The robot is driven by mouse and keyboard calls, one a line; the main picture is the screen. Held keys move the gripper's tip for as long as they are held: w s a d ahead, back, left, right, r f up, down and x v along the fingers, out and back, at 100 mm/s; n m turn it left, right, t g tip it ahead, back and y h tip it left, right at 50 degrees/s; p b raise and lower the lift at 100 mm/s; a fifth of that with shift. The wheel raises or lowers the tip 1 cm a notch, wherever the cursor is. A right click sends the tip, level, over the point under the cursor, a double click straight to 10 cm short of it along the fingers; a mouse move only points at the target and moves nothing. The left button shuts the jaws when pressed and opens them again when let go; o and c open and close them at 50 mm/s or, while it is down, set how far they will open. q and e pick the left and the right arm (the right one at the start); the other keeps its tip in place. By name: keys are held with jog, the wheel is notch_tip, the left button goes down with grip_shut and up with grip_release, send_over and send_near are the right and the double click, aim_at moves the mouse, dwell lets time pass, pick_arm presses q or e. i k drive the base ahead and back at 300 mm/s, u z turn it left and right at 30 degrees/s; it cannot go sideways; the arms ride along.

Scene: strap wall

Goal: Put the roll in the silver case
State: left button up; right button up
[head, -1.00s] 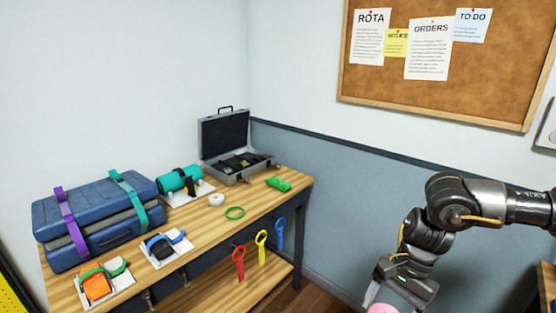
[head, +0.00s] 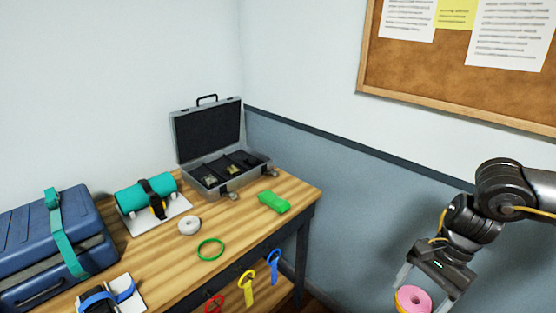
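A pink roll (head: 416,299) with a yellow edge is at the bottom right, partly cut off by the picture's edge. My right gripper (head: 424,290) has its fingers on either side of the roll and holds it in the air, right of the table. The silver case (head: 229,186) stands at the table's far end with its lid up. Its inside is dark and divided into compartments, with small items in some of them; the contents are too small to name. My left gripper is out of view.
On the wooden table (head: 165,263) are a green block (head: 274,202), a white ring-shaped roll (head: 189,226), a green ring (head: 210,250), a teal strapped bundle (head: 146,194) and a blue suitcase (head: 50,240). Red, yellow (head: 246,287) and blue (head: 273,266) loops hang along the front edge.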

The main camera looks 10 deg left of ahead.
aim_at(220, 164)
jog(key=u, duration=0.6)
jog(key=i, duration=0.8)
jog(key=u, duration=1.15)
jog(key=i, duration=0.3)
jog(key=u, duration=0.3)
